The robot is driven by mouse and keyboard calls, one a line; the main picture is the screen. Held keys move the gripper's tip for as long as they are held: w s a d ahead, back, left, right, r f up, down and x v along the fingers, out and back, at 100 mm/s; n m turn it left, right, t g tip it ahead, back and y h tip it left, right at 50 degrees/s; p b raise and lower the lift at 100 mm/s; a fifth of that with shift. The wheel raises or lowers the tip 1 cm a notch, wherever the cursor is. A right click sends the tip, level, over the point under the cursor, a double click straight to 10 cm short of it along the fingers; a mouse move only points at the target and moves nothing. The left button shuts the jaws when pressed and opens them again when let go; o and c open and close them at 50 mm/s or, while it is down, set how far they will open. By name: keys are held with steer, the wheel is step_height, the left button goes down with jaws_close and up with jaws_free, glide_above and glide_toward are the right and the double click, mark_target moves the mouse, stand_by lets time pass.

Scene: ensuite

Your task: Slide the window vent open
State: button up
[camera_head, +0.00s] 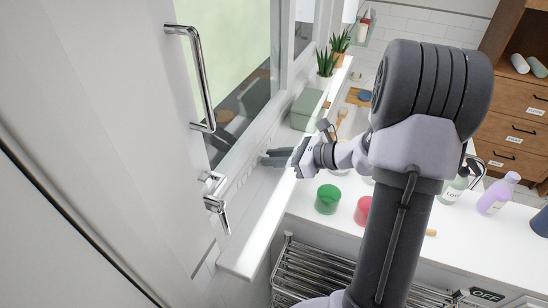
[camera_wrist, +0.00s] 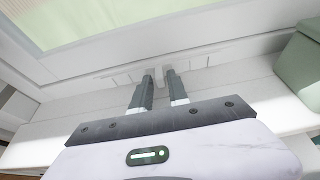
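The window vent is a pale slotted strip low on the white window frame. It shows in the wrist view (camera_wrist: 205,62) just beyond my fingertips, and in the head view (camera_head: 238,180) left of my gripper. My gripper (camera_head: 268,157) reaches over the sill to the foot of the window. In the wrist view my two dark fingers (camera_wrist: 158,76) point at the strip with a narrow gap between them. A small pale part of the strip shows between the tips; I cannot tell whether they touch it.
A green box (camera_head: 308,108) stands on the sill beyond my gripper, and at right in the wrist view (camera_wrist: 300,62). Potted plants (camera_head: 326,66) stand behind it. A chrome handle (camera_head: 201,80) is at left. Green (camera_head: 327,198) and red (camera_head: 363,208) cups stand on the counter.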

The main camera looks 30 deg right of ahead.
jaws_close()
stand_by(1.1)
steer(key=shift+w+d, duration=0.15)
steer(key=shift+d, duration=0.05)
steer(key=shift+w+d, duration=0.3)
steer(key=shift+d, duration=0.15)
steer(key=shift+a, duration=0.1)
steer(key=shift+o, duration=2.2)
jaws_free()
